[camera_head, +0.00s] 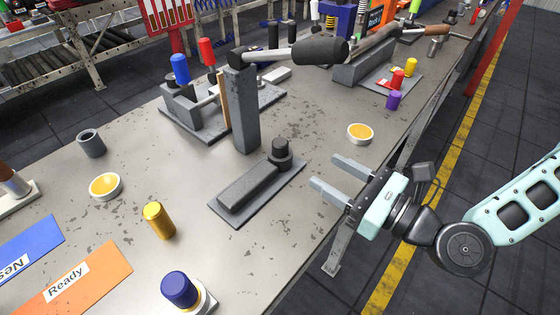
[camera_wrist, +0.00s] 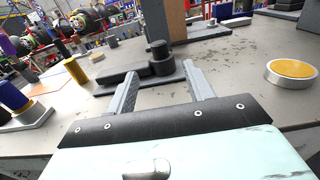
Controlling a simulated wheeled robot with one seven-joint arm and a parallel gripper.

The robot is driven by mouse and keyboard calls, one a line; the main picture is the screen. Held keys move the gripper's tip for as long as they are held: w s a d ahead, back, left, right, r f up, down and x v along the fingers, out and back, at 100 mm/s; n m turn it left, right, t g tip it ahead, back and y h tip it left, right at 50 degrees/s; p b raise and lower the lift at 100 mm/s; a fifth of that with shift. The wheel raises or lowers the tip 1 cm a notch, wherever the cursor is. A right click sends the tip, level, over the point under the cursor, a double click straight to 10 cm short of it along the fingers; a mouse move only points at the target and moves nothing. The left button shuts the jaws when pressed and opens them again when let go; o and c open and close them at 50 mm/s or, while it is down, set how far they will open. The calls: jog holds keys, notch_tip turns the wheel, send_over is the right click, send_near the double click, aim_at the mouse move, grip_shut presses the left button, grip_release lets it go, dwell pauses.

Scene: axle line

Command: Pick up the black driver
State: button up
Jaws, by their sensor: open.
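The black driver (camera_head: 318,51) has a thick black handle and a silver shaft. It lies roughly level at the top of a grey post (camera_head: 243,115), with its handle sticking out to the right. How its left end is held is unclear. My gripper (camera_head: 324,170) is open and empty over the right edge of the bench, below and to the right of the driver, and apart from it. In the wrist view, the open fingers (camera_wrist: 160,70) point toward a grey fixture with a black knob (camera_wrist: 160,57). The driver cannot be made out there.
The fixture (camera_head: 240,198) lies left of my gripper. A round yellow-topped tin (camera_head: 360,133) sits near the bench edge. A grey block (camera_head: 358,68), a brown-handled tool (camera_head: 382,38), and red (camera_head: 397,80) and purple (camera_head: 393,100) pieces stand farther back. The bench has clear patches between them.

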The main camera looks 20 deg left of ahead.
aim_at(287, 151)
jog(key=shift+b+x, duration=1.25)
jog(key=shift+b, duration=0.75)
jog(key=p+x, duration=0.1)
jog(key=x, duration=0.3)
jog(key=shift+f+p+x, duration=0.15)
jog(key=shift+p+x, duration=0.15)
jog(key=shift+x, duration=1.15)
jog(key=shift+f+p+x, duration=0.1)
jog(key=shift+p+x, duration=0.15)
jog(key=shift+x, duration=1.2)
jog(key=shift+s, duration=0.1)
jog(key=c, duration=1.1)
